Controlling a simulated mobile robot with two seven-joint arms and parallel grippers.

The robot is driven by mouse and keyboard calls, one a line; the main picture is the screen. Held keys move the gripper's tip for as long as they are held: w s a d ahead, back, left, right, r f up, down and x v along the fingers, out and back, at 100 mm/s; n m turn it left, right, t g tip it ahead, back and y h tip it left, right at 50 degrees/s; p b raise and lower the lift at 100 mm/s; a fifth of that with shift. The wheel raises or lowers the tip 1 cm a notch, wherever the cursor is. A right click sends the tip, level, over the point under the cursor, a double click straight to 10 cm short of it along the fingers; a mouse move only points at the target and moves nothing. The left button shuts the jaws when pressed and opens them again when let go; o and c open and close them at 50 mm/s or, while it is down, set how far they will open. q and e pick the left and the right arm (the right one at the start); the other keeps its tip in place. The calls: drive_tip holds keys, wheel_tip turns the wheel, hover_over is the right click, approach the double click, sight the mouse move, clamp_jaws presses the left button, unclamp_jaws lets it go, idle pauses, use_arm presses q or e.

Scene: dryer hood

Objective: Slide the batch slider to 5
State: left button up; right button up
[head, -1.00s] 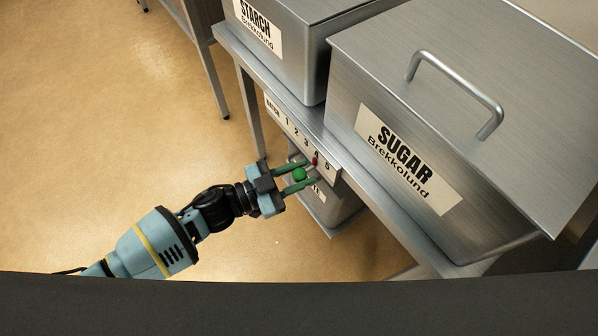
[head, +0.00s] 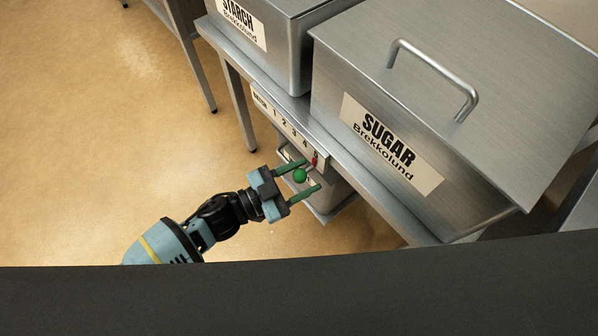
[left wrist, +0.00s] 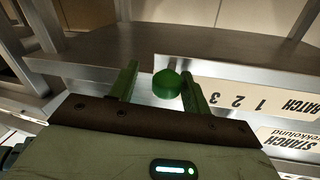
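The batch slider's number strip (head: 284,124) runs along the front edge of the shelf under the sugar bin. Its red pointer (head: 315,161) is at the 5, at the right end of the strip. The green round knob (head: 300,176) stands out from the strip's front. My left gripper (head: 311,176) is open, with one finger on each side of the knob. In the left wrist view the knob (left wrist: 167,84) sits between the fingers, nearer the right one; I cannot tell if they touch. The strip (left wrist: 245,98) shows 1 to 3 there. My right gripper is not in view.
The sugar bin (head: 400,105) and the starch bin (head: 285,45) stand on the metal shelf above the strip. Another grey container (head: 325,205) is below it. Open floor (head: 110,150) lies to the left.

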use_arm(q)
drive_tip(key=shift+a, duration=0.1)
drive_tip(key=shift+a, duration=0.2)
drive_tip(key=v, duration=0.7)
drive_tip(key=shift+s, duration=0.15)
drive_tip(key=shift+a, duration=0.1)
idle(0.3)
